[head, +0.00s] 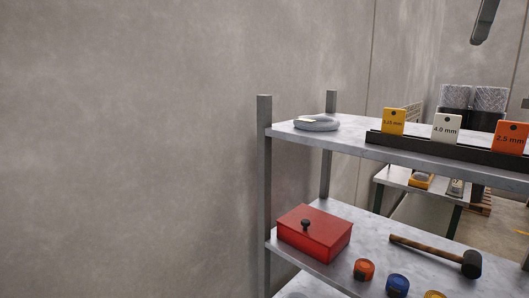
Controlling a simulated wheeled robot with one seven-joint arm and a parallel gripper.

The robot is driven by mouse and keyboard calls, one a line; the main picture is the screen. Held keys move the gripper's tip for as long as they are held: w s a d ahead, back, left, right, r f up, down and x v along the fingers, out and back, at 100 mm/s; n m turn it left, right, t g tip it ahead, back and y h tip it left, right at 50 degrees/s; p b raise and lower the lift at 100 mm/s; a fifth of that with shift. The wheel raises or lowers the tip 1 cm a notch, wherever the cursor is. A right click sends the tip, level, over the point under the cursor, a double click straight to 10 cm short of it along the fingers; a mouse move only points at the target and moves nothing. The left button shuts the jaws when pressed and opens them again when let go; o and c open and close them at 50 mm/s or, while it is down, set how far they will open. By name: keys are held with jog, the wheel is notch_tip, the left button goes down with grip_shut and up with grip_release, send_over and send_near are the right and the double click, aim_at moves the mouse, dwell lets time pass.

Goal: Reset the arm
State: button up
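My gripper is not seen in the head view, so its state and what it may hold cannot be told. The view is filled by a concrete wall on the left and a metal shelf unit (264,190) on the right.
The upper shelf holds a coil of wire (316,124) and gauge tags, yellow (393,121), white (445,129) and orange (509,138), in a dark rail. Below are a red box (314,234), a mallet (435,255) and small tape rolls (364,269). A dark elongated object (485,20) hangs top right.

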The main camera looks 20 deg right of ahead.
jog(key=w+a+f+n+b, duration=0.3)
jog(key=w+a+f+n, duration=0.1)
jog(key=f, duration=0.3)
jog(key=w+a+f+n+b, duration=0.2)
jog(key=w+a+f+n, duration=0.25)
jog(key=f, duration=0.35)
jog(key=w+a+f+n+g+b, duration=0.15)
jog(key=a+f+n+b, duration=0.45)
jog(key=a+f+n, duration=0.75)
jog(key=s+a+f+n+b, duration=0.25)
jog(key=a+f, duration=0.35)
jog(key=f, duration=0.4)
jog(key=s+a+f+n+b, duration=0.25)
jog(key=a+f, duration=0.35)
jog(key=f, duration=0.3)
jog(key=s+a+f+n+b, duration=0.2)
jog(key=s+f+n, duration=0.3)
jog(key=s+f, duration=0.1)
jog(key=s+a+f+n+b, duration=0.2)
jog(key=s+f+n, duration=0.3)
jog(key=f, duration=0.4)
jog(key=shift+s+a+f+n, duration=0.2)
jog(key=shift+s+a+n, duration=0.1)
jog(key=shift+s, duration=0.45)
jog(key=shift+d, duration=0.1)
